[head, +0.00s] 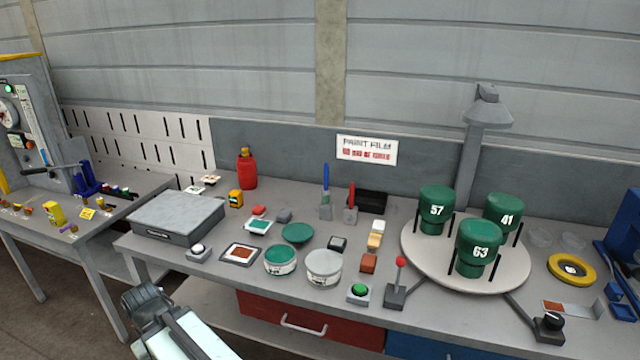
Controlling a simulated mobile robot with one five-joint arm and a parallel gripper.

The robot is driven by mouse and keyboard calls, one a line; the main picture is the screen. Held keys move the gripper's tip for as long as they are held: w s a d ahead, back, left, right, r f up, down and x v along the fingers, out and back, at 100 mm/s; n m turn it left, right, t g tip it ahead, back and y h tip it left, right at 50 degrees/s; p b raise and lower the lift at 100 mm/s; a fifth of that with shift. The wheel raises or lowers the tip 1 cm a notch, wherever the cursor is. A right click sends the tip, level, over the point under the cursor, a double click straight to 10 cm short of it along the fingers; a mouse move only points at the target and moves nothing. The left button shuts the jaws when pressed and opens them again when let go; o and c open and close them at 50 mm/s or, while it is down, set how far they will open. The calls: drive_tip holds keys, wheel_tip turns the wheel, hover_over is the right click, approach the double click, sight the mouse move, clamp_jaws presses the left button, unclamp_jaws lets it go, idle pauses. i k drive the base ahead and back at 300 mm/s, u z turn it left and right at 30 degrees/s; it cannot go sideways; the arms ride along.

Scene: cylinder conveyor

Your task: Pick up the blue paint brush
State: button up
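The blue paint brush (326,177) stands upright towards the back of the workbench, handle up, with its lower end at a small grey holder (325,211). A similar red-handled brush (351,194) stands just to its right. Part of my arm (190,330) shows at the lower left, in front of the bench and well apart from the blue brush. No gripper fingers can be made out.
Paint tins (323,279), a green dish (297,233) and small blocks lie in front of the brushes. A black box (373,201) is close on the right. A turntable (418,262) carries green numbered cylinders. A red canister (247,172) stands left.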

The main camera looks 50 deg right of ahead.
sight(325, 193)
drive_tip(key=i, duration=0.85)
